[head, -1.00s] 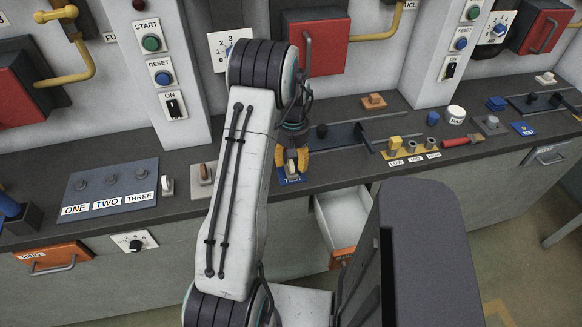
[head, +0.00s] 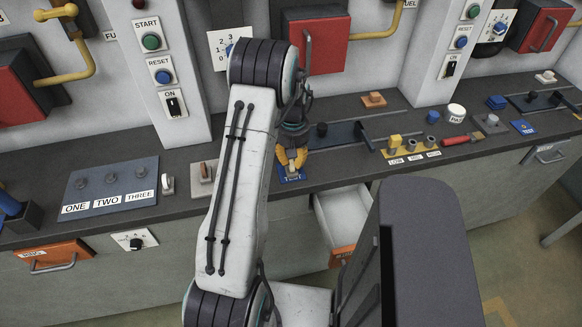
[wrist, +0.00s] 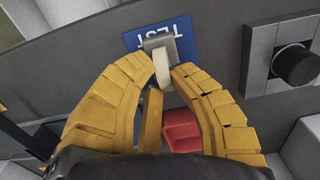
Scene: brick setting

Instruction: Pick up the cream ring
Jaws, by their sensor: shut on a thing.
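The cream ring (wrist: 162,70) stands on edge at a small grey block (wrist: 158,43) on a blue plate marked TEST (wrist: 188,36). The blue plate also shows on the counter in the head view (head: 291,178). My gripper (head: 292,158) reaches down over the plate, its yellow fingers drawn together. In the wrist view my gripper (wrist: 163,75) has a fingertip on each side of the ring and is shut on it. The ring still sits close against the grey block; I cannot tell whether it is lifted. In the head view the fingers mostly hide it.
An open drawer (head: 345,212) juts out below the counter. A slider panel (head: 335,135) lies behind my gripper, and a grey block with a toggle (head: 203,170) to its left. A yellow plate with several sockets (head: 412,153) is to the right. Red boxes (head: 318,45) hang on the wall.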

